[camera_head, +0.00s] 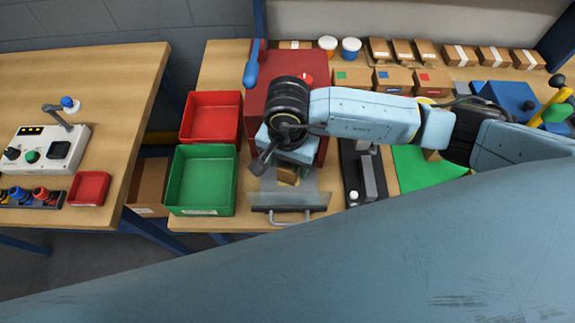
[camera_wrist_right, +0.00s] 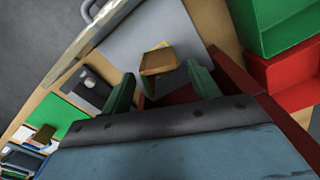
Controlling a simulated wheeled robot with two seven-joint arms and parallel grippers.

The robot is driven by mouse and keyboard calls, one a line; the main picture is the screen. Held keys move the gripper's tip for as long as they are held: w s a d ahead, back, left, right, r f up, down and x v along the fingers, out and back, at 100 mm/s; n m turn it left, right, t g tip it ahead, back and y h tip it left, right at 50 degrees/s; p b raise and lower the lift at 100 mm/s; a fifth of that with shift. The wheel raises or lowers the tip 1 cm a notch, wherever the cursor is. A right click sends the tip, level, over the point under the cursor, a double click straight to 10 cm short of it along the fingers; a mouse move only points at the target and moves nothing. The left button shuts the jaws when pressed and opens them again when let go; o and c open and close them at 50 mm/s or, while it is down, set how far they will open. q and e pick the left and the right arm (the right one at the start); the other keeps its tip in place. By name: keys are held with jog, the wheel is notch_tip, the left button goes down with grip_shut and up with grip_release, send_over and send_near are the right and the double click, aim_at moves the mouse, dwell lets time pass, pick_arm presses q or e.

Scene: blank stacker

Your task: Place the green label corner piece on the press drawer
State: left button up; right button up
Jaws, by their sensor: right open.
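In the head view the brown piece (camera_head: 287,175) is partly hidden under my right gripper (camera_head: 283,168). The pulled-out drawer (camera_head: 268,186) extends in front of the red press (camera_head: 262,98). In the right wrist view my right gripper (camera_wrist_right: 160,74) is open, its two dark green fingers spread on either side of the piece, which appears just beyond the tips. Contact cannot be told. My left gripper is not in view.
A clear guard and handle (camera_head: 290,212) stand at the drawer's front. Red (camera_head: 211,96) and green (camera_head: 178,190) bins are left of the press. A dark device (camera_head: 370,178) and green mat (camera_head: 410,172) lie right. Boxes with green (camera_head: 341,75), blue and red labels stand behind.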

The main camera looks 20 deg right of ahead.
notch_tip(320, 180, up, 10)
jog(key=b, duration=0.1)
jog(key=shift+r, duration=0.1)
